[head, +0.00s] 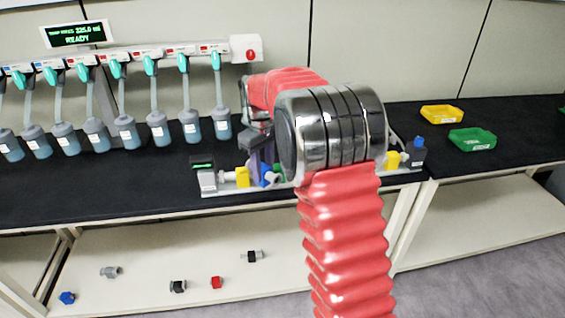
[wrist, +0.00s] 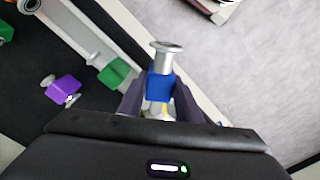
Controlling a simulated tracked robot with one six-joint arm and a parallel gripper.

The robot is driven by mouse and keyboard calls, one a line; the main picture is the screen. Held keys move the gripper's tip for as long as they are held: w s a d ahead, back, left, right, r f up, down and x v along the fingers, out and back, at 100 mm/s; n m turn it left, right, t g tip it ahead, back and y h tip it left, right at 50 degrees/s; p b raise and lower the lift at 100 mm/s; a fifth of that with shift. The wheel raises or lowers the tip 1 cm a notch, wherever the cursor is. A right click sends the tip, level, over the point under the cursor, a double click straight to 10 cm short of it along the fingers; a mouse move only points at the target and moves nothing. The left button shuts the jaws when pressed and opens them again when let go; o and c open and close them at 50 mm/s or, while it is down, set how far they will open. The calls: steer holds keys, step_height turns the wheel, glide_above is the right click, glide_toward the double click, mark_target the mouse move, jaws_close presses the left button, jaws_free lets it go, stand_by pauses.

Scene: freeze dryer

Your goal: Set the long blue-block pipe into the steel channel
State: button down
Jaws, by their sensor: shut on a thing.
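My gripper (head: 263,174) is over the left half of the steel channel (head: 218,191) in the head view. In the wrist view my gripper (wrist: 160,94) has its two dark fingers shut on the blue block of a pipe (wrist: 160,86). The pipe's steel flanged end (wrist: 165,47) points away from the palm. The blue block (head: 266,175) also shows at the fingers in the head view. The channel (wrist: 86,37) runs diagonally beside the held pipe in the wrist view. I cannot tell whether the pipe touches it.
A green-block piece (wrist: 114,72) is at the channel, and a purple-block piece (wrist: 63,90) lies on the dark bench. A yellow block (head: 242,177) is at the channel's left end, another (head: 392,160) at its right. Flasks (head: 158,130) stand behind; yellow (head: 441,114) and green (head: 472,139) trays are right.

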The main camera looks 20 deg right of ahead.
steer(key=a+f+m, duration=0.1)
steer(key=a+m, duration=0.3)
steer(key=a, duration=0.5)
steer(key=shift+s+m, duration=0.3)
steer(key=shift+s, duration=0.1)
steer(key=shift+f, duration=0.1)
